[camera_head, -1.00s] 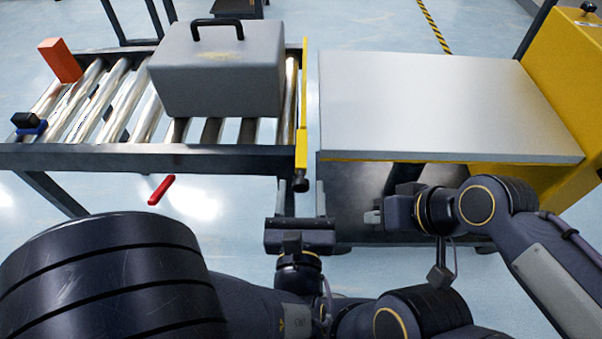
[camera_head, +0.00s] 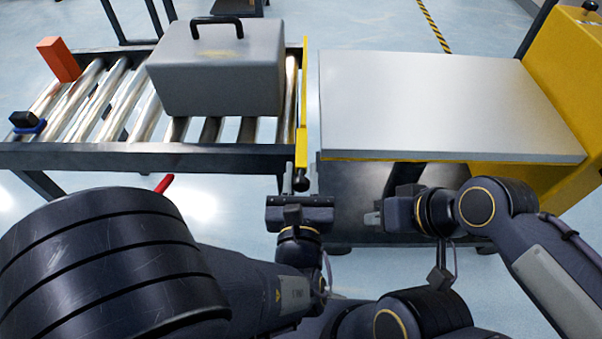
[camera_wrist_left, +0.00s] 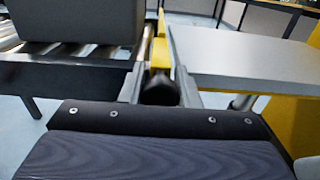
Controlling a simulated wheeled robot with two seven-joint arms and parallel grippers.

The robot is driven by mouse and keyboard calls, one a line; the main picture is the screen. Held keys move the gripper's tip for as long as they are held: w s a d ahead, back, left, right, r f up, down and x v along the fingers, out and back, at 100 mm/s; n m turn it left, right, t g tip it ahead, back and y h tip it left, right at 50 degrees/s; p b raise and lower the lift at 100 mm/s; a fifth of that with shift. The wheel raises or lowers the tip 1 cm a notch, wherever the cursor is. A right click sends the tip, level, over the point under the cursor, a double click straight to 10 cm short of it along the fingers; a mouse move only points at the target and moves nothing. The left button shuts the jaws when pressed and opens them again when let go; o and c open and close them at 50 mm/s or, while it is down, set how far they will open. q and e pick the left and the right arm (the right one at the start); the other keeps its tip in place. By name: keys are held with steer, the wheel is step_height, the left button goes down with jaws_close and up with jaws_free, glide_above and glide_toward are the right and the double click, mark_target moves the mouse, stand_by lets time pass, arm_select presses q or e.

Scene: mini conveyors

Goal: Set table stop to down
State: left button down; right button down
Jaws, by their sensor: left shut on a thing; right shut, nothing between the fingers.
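The table stop is a yellow bar (camera_head: 303,95) along the right end of the roller table (camera_head: 150,158), with a black knob (camera_head: 301,182) at its near end. Whether the bar stands raised or lowered is hard to tell. My left gripper (camera_head: 301,187) is at this near end, its fingers shut on the black knob. In the left wrist view, the knob (camera_wrist_left: 160,91) sits between the two fingers, with the yellow bar (camera_wrist_left: 160,52) running away behind it. My right gripper (camera_head: 372,217) is shut and empty, below the flat table's front edge.
A grey case (camera_head: 217,75) with a black handle stands on the rollers, left of the bar. An orange block (camera_head: 59,59) and a blue-black piece (camera_head: 27,122) are at the far left. A flat grey table (camera_head: 430,105) stands to the right across a narrow gap. A red lever (camera_head: 164,183) hangs below the rollers.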

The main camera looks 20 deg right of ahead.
arm_select(q)
step_height(320, 180, down, 7)
steer(key=b, duration=0.5)
steer(key=shift+r+b, duration=0.15)
steer(key=shift+b, duration=0.2)
steer(key=c, duration=1.1)
jaws_free()
steer(key=p+v, duration=0.1)
steer(key=v, duration=0.7)
steer(key=shift+p, duration=0.4)
steer(key=shift+w+r, duration=0.1)
